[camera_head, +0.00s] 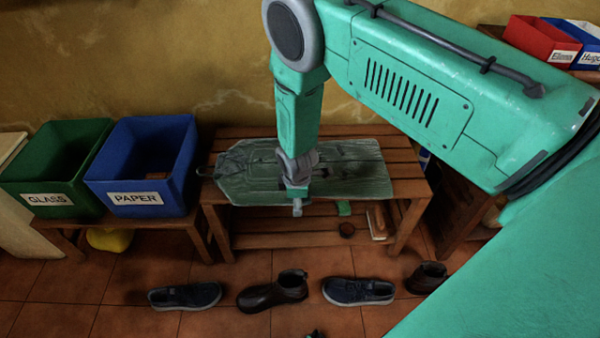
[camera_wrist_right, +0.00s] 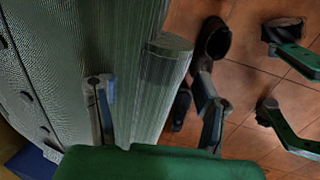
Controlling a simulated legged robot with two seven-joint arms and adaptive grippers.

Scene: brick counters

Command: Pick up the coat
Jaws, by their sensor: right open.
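The coat (camera_head: 355,172) is grey-green and lies flat on a slatted wooden bench, its front side near the bench's front edge. It fills the left half of the right wrist view (camera_wrist_right: 60,50), where dark buttons show on it. My right gripper (camera_head: 297,205) is over the coat's front edge, left of its middle. In the right wrist view my right gripper (camera_wrist_right: 158,95) is open. One finger is over the coat and the other is beyond its edge, over the floor. I cannot tell whether the fingers touch the cloth. My left gripper is not in view.
The bench (camera_head: 408,190) has a lower shelf with small items. A green GLASS bin (camera_head: 55,198) and blue PAPER bin (camera_head: 140,198) stand left. Several shoes, including a brown boot (camera_head: 275,292), lie on the floor in front. A red box (camera_head: 540,42) is at the upper right.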

